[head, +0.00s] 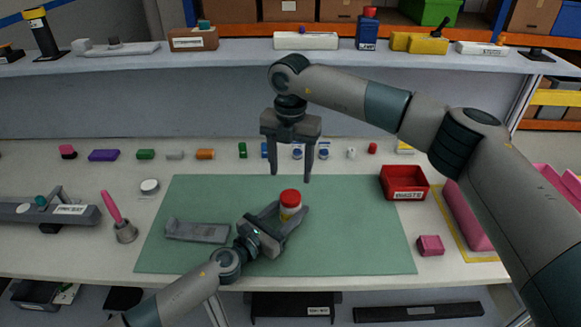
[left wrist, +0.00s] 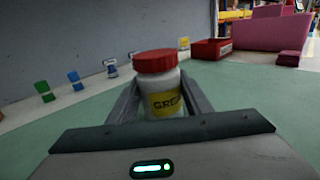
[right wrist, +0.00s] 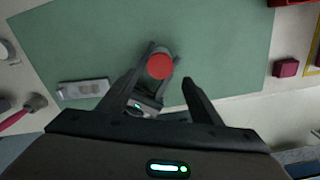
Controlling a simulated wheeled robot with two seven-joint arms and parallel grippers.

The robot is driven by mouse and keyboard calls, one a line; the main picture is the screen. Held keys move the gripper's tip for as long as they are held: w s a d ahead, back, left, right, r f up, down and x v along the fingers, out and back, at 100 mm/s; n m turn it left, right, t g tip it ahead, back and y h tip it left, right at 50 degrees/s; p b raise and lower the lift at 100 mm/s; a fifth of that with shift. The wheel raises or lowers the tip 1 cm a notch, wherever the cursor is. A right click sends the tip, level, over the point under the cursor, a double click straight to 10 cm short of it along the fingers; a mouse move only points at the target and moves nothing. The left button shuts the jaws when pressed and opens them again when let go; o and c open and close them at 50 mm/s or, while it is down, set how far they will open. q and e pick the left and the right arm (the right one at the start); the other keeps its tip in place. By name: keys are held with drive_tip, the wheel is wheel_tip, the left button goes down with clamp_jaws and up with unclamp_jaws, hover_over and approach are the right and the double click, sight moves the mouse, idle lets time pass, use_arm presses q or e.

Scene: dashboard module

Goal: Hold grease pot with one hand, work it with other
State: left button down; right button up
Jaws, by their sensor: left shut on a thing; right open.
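The grease pot (head: 290,204) is a white jar with a red lid and a yellow label. It stands upright on the green mat (head: 350,245). My left gripper (head: 285,214) is shut on the jar's body from the lower left. In the left wrist view the pot (left wrist: 163,103) sits between both fingers, its red lid (left wrist: 156,61) on top. My right gripper (head: 291,178) is open and empty, pointing down above the pot. In the right wrist view the red lid (right wrist: 160,66) shows from above, ahead of the open fingers.
A grey tray-like part (head: 197,231) lies on the mat's left. A red waste bin (head: 404,183) stands at the mat's right back corner, a pink block (head: 430,245) beside the right edge. Several small coloured items line the back of the table. The mat's right half is clear.

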sight(291, 196)
drive_tip(key=shift+m, duration=0.3)
drive_tip(key=shift+f, duration=0.1)
drive_tip(key=shift+f, duration=3.9)
drive_tip(key=c, duration=1.1)
